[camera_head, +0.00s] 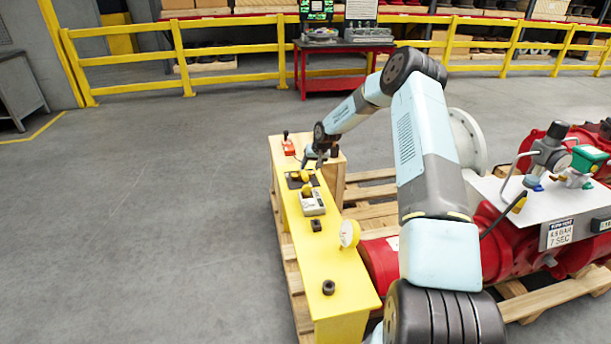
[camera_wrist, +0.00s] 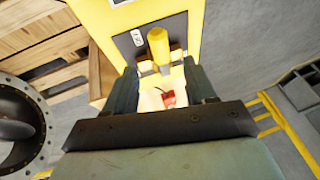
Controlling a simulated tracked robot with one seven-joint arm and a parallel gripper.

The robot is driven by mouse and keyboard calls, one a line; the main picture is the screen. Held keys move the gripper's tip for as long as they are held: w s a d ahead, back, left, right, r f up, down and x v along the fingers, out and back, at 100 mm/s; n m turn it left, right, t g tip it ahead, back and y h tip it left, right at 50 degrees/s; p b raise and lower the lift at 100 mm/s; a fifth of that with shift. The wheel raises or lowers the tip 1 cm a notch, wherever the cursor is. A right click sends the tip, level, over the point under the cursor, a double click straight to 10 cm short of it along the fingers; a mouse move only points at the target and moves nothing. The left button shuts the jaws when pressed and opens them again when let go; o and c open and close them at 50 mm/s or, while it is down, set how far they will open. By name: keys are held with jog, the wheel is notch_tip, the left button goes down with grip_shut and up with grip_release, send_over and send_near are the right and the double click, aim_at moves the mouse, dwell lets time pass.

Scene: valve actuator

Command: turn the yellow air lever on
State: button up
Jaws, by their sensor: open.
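The yellow air lever (camera_wrist: 158,46) stands up from a dark plate (camera_wrist: 128,42) with a small white label, on the yellow panel. In the wrist view it shows just ahead of my gripper (camera_wrist: 160,75), whose two fingers are apart with the lever's lower end in line with the gap. Contact cannot be told. In the head view the lever (camera_head: 304,176) is small and partly crowded by my gripper (camera_head: 311,160), which hangs over the panel's far part.
Red machinery (camera_head: 490,250) stands to the right on a wooden pallet (camera_head: 370,193). Open floor lies left.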

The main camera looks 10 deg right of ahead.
aim_at(306, 174)
jog(key=x, duration=0.7)
jog(key=shift+w+f, duration=0.1)
jog(key=shift+f, duration=0.05)
grip_shut()
dwell(0.4)
